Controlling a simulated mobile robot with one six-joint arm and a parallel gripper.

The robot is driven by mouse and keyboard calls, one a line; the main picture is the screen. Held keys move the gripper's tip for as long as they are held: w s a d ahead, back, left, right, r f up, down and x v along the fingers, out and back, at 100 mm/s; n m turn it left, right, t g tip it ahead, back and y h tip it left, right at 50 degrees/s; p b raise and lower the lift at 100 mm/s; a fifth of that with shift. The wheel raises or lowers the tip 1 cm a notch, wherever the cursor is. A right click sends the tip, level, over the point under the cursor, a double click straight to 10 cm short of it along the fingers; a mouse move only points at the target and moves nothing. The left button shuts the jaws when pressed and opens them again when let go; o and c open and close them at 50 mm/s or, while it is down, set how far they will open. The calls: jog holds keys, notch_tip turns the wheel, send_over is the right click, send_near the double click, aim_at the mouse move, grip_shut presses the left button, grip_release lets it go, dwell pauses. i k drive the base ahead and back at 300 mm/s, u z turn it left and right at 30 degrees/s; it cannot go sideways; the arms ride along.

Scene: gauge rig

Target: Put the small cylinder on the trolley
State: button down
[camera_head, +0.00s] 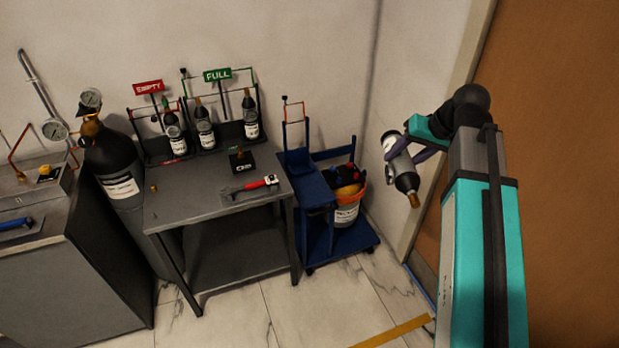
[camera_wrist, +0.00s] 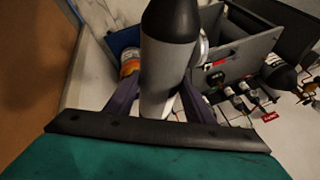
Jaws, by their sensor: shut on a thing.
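My gripper (camera_head: 422,153) is shut on the small cylinder (camera_head: 402,166), which is grey with a black shoulder and a brass valve end. The cylinder is tilted, with its valve end pointing down, and is held in the air to the right of the trolley. In the wrist view the cylinder (camera_wrist: 167,60) stands between the two purple fingers (camera_wrist: 163,98), its black end towards the top. The blue trolley (camera_head: 362,238) stands on the floor right of the table, with an upper shelf (camera_head: 310,188) and a low deck. A bucket (camera_head: 346,212) with mixed items sits on its deck.
A grey table (camera_head: 185,205) left of the trolley holds a red-handled wrench (camera_head: 250,186), a small black block (camera_head: 241,160) and racks with small cylinders under EMPTY (camera_head: 148,87) and FULL (camera_head: 217,75) signs. A large dark cylinder (camera_head: 118,180) stands further left. A brown door (camera_head: 550,130) is at right.

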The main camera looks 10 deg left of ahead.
aim_at(300, 169)
jog(key=z, duration=0.15)
jog(key=k, duration=0.45)
jog(key=u, duration=1.7)
jog(key=i, duration=1.45)
